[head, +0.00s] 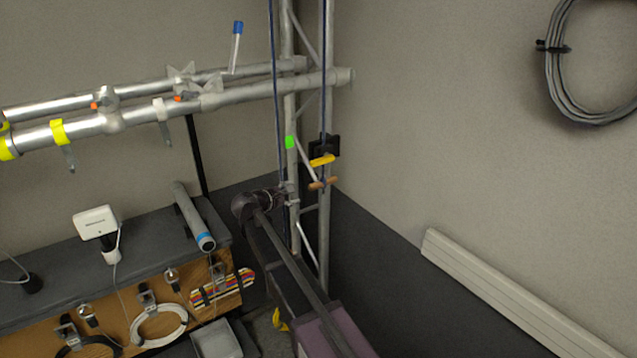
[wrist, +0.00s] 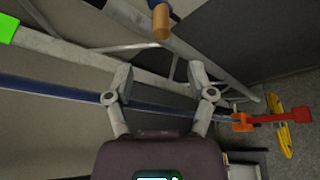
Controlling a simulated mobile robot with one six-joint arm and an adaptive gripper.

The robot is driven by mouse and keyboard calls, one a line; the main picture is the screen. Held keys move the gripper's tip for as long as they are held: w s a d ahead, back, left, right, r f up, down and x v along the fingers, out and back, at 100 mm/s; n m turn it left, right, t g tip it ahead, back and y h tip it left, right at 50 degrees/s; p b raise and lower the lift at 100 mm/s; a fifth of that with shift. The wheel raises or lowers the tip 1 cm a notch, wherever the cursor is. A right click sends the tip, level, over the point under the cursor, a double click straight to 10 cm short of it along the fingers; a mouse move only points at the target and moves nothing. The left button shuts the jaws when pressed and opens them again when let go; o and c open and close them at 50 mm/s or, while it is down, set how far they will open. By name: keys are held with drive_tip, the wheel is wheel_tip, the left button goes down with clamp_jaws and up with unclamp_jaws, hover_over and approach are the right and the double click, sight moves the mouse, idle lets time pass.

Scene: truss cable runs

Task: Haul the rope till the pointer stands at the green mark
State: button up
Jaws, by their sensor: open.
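The green mark (head: 289,142) sits on the truss upright in the head view; it also shows at the left edge of the wrist view (wrist: 7,28). A yellow piece (head: 322,160), which looks like the pointer, is right of the mark and a little lower in the picture. A wooden handle (head: 323,184) hangs just below it. The dark blue rope (head: 275,80) runs down the left side of the truss. My gripper (head: 286,197) is open beside the truss. In the wrist view the rope (wrist: 60,92) crosses behind my spread fingers (wrist: 160,74); contact cannot be told.
An orange-and-red fitting (wrist: 240,122) is on the rope line right of my fingers. Horizontal truss tubes (head: 230,92) extend left. A bench (head: 140,265) with cable coils stands at lower left. A cable coil (head: 560,90) hangs on the right wall.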

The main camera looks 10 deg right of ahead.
sight(318, 185)
drive_tip(key=shift+d+f, duration=0.1)
drive_tip(key=shift+d, duration=0.05)
drive_tip(key=shift+b+x, duration=1.9)
drive_tip(key=shift+x, duration=4.9)
clamp_jaws()
